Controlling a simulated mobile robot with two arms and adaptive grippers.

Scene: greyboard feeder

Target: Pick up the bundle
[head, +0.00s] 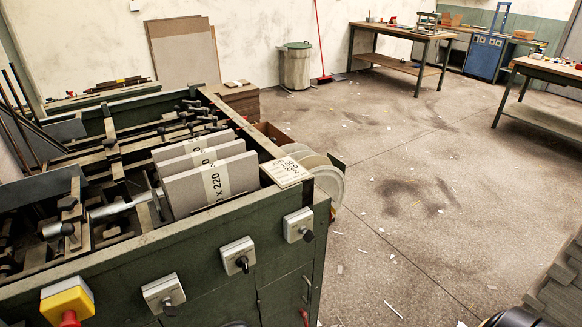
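Three grey board bundles, each with a white paper band, stand on edge one behind another in the green feeder machine (130,262). The front bundle (240,174) has "x 220" printed on its band. The middle bundle (228,150) and the back bundle (215,135) are partly hidden behind it. A metal rod with a pusher lies to the left of the front bundle. Neither gripper can be made out in the head view. Dark rounded shapes at the bottom edge are cut off, and I cannot tell what they are.
A lettered card (287,171) lies on the machine's right corner, beside pale round discs (325,176). Knob switches and a yellow-and-red stop button (67,302) face me. Grey stacked boards (557,290) are at lower right. Scrap-littered floor (400,210) is open toward the workbench (395,35).

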